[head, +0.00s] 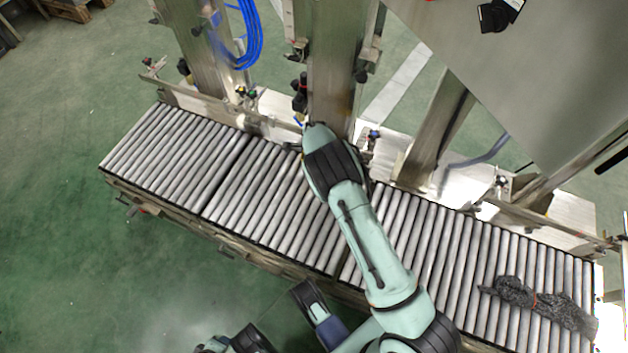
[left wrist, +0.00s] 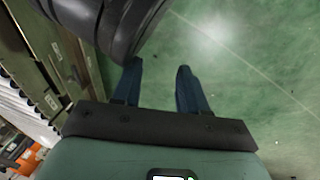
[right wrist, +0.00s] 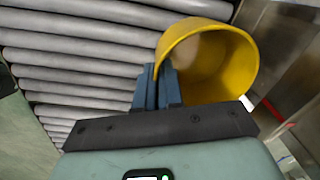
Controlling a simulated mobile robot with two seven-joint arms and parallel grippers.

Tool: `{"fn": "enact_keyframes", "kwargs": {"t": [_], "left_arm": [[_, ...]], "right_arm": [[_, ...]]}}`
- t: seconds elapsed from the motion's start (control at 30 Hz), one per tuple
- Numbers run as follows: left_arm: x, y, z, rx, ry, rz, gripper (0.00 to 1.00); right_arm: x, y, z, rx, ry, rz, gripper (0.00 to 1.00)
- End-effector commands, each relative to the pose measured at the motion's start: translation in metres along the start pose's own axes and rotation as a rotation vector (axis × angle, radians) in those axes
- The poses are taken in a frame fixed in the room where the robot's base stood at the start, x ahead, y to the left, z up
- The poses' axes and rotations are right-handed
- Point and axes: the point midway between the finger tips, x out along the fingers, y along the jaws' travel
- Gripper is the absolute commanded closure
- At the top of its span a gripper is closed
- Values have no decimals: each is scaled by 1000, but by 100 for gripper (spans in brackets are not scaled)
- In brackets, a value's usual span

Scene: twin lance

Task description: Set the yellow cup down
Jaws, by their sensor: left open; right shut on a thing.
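The yellow cup (right wrist: 240,62) shows in the right wrist view, its open mouth turned toward the camera. My right gripper (right wrist: 160,80) is shut on the near left part of its wall. Rollers lie behind the cup; I cannot tell whether it touches them. In the head view my right arm reaches over the roller conveyor (head: 225,185) to its far side, and it hides the cup and fingers. My left gripper (left wrist: 158,85) is open and empty in the left wrist view, above the green floor.
A dark grey crumpled thing (head: 540,303) lies on the conveyor's right end. Metal posts (head: 335,70) and a side rail stand along the far edge. A large grey panel (head: 540,80) is at upper right. The rollers left of my right arm are clear.

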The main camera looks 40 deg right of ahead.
Motion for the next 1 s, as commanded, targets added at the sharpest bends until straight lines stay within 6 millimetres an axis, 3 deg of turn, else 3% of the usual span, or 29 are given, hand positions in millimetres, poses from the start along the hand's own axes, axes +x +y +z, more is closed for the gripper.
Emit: {"fn": "enact_keyframes", "kwargs": {"t": [0.03, 0.27, 0.53, 0.93, 1.0], "left_arm": [[4, -4, 4, -4, -14, -7, 57], [9, -10, 14, -11, -44, -18, 57], [21, -25, 32, -27, -103, -45, 57], [22, -27, 35, -30, -113, -50, 57], [21, -27, 35, -30, -114, -50, 57]], "right_arm": [[10, 0, -1, 1, 1, 1, 100], [26, 1, 0, 0, 1, -1, 100], [63, 4, 0, 1, 1, 0, 100], [66, 4, 0, 0, 0, -1, 100], [65, 4, 0, 0, 0, -1, 74]]}}
